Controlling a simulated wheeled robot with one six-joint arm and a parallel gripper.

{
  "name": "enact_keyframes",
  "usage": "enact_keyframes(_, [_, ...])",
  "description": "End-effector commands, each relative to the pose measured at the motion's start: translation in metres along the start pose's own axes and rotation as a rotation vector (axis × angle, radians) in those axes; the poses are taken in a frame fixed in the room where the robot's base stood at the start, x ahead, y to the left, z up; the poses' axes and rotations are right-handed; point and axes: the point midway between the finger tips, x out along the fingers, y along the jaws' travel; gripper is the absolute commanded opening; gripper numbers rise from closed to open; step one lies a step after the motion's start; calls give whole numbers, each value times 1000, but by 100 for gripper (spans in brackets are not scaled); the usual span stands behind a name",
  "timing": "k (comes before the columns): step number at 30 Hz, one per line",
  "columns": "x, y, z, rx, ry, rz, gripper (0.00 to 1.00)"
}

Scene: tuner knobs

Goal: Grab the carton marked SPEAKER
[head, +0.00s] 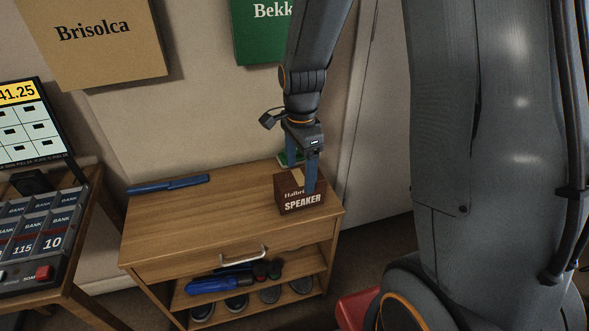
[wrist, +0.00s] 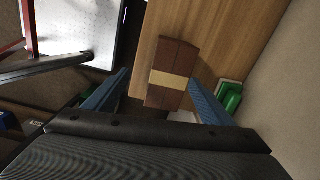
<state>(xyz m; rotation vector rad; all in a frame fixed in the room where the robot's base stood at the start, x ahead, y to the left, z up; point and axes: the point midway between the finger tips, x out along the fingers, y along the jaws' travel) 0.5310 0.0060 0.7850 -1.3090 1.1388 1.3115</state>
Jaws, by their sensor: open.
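The carton marked SPEAKER (head: 300,204) is a dark brown box with a tan tape band. It sits upright on the right end of the wooden cabinet top (head: 215,215). My gripper (head: 303,180) is open, pointing down at the carton, with one finger overlapping its top in the head view. In the wrist view the carton (wrist: 174,56) shows between the two blue fingers, close to the right fingertip, with a gap to the left one. I cannot tell whether a finger touches it. My gripper (wrist: 160,77) holds nothing.
A green object (head: 286,159) stands behind the carton, by the wall; it also shows beside the right finger in the wrist view (wrist: 231,97). A blue long object (head: 168,185) lies at the cabinet's back left. The cabinet top's middle is clear. Shoes fill the lower shelf.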

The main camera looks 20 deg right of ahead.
Motion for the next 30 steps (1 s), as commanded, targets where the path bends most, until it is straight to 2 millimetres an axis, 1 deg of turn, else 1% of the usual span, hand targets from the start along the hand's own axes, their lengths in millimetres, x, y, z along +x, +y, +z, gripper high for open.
enact_keyframes(4, [4, -4, -7, 94, 2, 4, 77])
enact_keyframes(11, [17, -7, -5, 90, 2, 2, 77])
enact_keyframes(20, [44, -7, -6, 91, 1, 3, 77])
enact_keyframes(27, [76, -10, -6, 93, 1, 6, 77])
enact_keyframes(30, [86, -10, -6, 93, 1, 3, 77])
